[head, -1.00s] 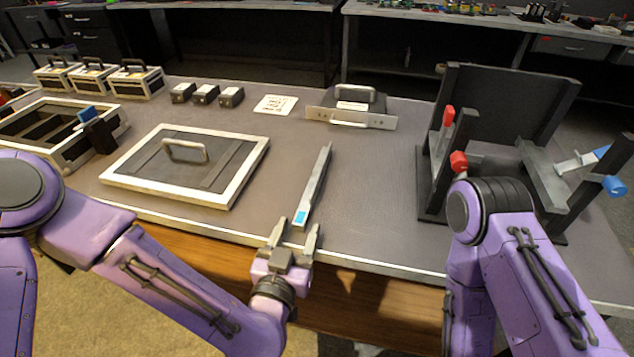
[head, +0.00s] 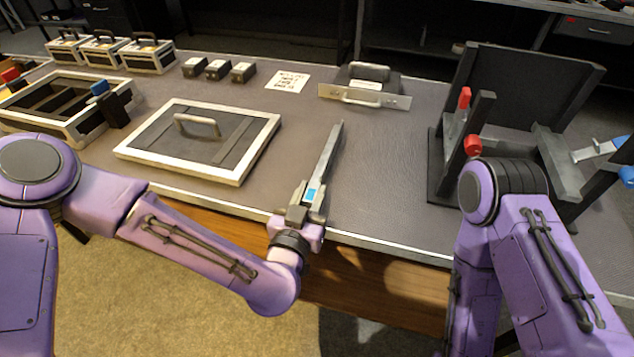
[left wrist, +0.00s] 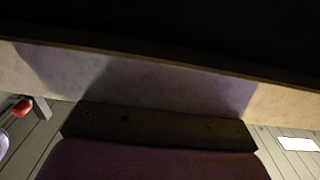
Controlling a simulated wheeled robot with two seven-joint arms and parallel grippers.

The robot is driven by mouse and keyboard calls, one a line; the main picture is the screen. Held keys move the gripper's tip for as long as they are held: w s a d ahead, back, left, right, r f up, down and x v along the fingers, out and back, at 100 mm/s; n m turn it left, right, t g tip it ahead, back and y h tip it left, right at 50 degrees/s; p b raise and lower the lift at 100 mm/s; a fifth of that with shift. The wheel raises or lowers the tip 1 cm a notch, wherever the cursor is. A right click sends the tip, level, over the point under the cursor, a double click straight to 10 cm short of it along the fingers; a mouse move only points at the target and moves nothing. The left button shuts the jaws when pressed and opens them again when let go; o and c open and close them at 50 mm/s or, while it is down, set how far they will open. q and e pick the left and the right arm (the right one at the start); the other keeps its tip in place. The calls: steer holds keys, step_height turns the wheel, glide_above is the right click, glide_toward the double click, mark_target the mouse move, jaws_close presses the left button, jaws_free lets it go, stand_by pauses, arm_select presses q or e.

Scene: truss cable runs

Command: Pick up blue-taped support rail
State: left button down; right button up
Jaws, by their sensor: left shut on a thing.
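The blue-taped support rail (head: 327,161) is a long grey bar with a blue patch near its front end. It lies over the middle of the table, pointing away from me. My left gripper (head: 307,203) is shut on its near end, around the blue-taped part, close to the table's front edge. I cannot tell whether the rail is clear of the tabletop. The left wrist view is dark and filled by close surfaces, and I cannot make out the rail there. My right arm shows at the right, but its gripper is not in view.
A framed panel with a handle (head: 198,143) lies left of the rail. A dark stand (head: 516,95) with red and blue knobs stands at the right. A handled metal plate (head: 364,96) lies at the back. The table (head: 388,160) is clear right of the rail.

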arm_select(q)
step_height(320, 180, up, 3)
steer(key=shift+f+p, duration=0.1)
steer(key=shift+p, duration=0.2)
steer(key=s+a+r+p, duration=0.6)
steer(key=s+r+p, duration=0.4)
steer(key=p, duration=0.9)
steer(key=s, duration=0.2)
steer(key=shift+s, duration=0.4)
steer(key=shift+d, duration=0.1)
